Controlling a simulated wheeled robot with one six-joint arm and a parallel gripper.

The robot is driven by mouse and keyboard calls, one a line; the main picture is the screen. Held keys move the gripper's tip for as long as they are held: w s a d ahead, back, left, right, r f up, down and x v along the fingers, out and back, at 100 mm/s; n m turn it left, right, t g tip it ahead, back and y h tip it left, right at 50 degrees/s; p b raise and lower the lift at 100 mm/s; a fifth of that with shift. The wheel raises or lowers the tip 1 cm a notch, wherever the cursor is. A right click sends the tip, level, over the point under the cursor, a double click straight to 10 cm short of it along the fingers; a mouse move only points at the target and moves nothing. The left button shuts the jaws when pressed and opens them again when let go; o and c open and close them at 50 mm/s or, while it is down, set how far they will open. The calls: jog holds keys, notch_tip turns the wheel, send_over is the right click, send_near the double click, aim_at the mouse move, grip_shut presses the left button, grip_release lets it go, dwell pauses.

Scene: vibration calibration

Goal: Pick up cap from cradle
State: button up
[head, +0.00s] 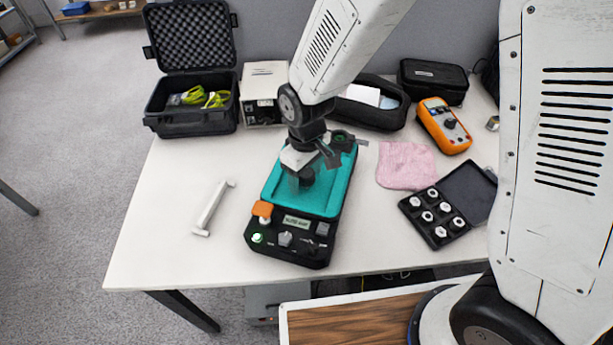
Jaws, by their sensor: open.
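A black calibration unit (290,251) with a teal top (318,205) stands on the table. My gripper (305,173) is open over the teal top, pointing down. Another dark round part (341,138) sits at the back of the teal top, partly behind my wrist. No cradle can be made out for certain.
A white bar (213,208) lies left. A pink cloth (406,165), an orange meter (444,125) and a black case of several white-topped pieces (438,236) are right. Cases line the back. The table's front left is clear.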

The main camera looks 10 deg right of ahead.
jog(key=c, duration=1.1)
jog(key=shift+r, duration=0.1)
